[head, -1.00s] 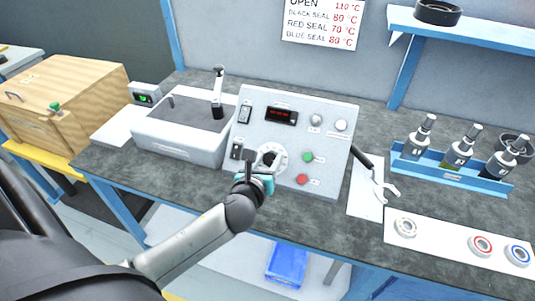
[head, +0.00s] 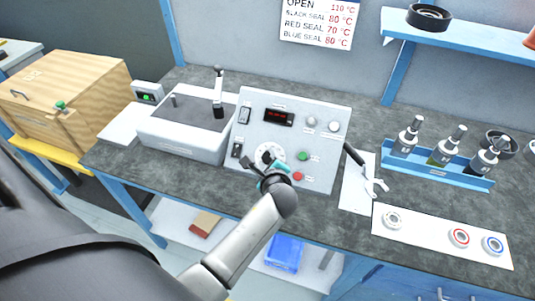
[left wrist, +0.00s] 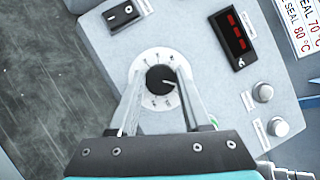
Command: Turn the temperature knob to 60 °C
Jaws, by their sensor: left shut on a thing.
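The temperature knob is black on a round white dial on the front of the grey control panel. It shows in the head view (head: 266,156), partly covered by my gripper, and in the left wrist view (left wrist: 160,78). A pale pointer mark on the knob points to the right in the left wrist view. The dial's figures are too small to read. My left gripper (head: 261,168) is at the dial, its fingers on either side of the knob and shut on it; it also shows in the left wrist view (left wrist: 160,92). My right gripper is not in view.
The panel (head: 318,120) carries a red display (head: 278,117), switches, a green button (head: 303,156) and a red button (head: 298,176). A grey basin unit (head: 180,135) stands left. A black-handled tool (head: 366,170), a blue bottle rack (head: 440,172) and rings on a white mat lie right.

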